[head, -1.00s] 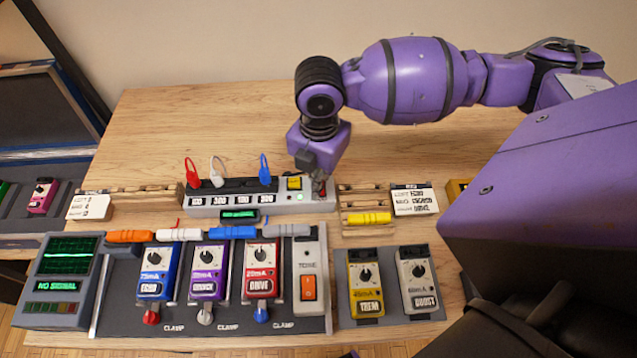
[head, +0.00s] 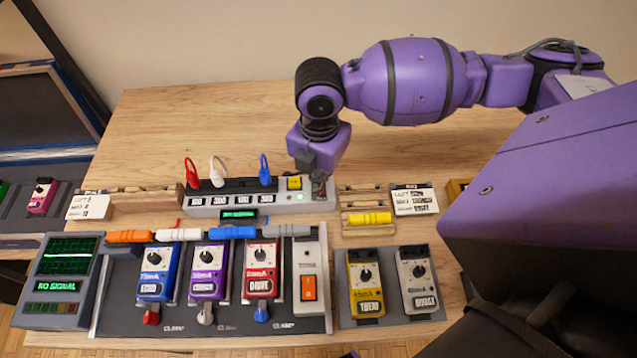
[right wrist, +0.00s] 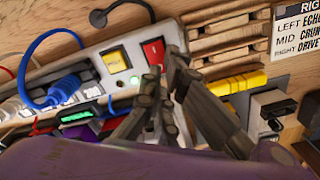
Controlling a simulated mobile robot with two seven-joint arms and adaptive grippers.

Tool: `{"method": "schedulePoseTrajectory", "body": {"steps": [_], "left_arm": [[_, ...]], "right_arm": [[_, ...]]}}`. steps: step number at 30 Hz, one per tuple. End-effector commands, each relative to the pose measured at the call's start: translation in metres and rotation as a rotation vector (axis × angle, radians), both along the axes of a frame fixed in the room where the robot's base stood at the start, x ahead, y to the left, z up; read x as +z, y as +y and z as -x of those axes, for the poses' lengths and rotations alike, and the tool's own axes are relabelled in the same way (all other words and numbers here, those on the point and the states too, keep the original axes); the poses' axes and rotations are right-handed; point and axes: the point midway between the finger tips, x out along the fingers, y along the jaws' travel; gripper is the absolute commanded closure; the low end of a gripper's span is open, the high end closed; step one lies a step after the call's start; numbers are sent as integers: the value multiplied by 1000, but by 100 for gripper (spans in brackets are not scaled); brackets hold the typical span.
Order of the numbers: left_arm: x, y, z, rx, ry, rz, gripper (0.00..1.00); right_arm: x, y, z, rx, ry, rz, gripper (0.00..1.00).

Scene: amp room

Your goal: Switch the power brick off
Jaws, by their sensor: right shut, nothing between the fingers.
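The power brick (head: 262,202) is a long light-grey box near the middle of the bench. Red, white and blue plugs stand in its top. Its right end carries a yellow button (right wrist: 116,62), a lit green lamp (right wrist: 135,81) and a red rocker switch (right wrist: 153,52), clear in the right wrist view. My right gripper (head: 318,188) points down over that end, shut and empty. In the right wrist view its fingertips (right wrist: 164,68) are beside the red switch; I cannot tell whether they touch it. My left gripper is not in view.
A pedal board (head: 120,318) with several pedals lies in front of the brick, with a monitor (head: 62,262) at its left. A wooden rack (head: 362,198) holding a yellow connector (head: 366,218) stands close right of the gripper. The bench behind (head: 200,125) is clear.

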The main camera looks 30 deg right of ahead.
Motion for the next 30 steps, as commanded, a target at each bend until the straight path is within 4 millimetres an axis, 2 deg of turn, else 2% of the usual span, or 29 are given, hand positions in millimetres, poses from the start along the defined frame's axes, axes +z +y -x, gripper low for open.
{"method": "schedulePoseTrajectory", "body": {"steps": [30], "left_arm": [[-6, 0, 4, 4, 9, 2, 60]], "right_arm": [[-16, 0, 0, 0, 0, 0, 100]]}}
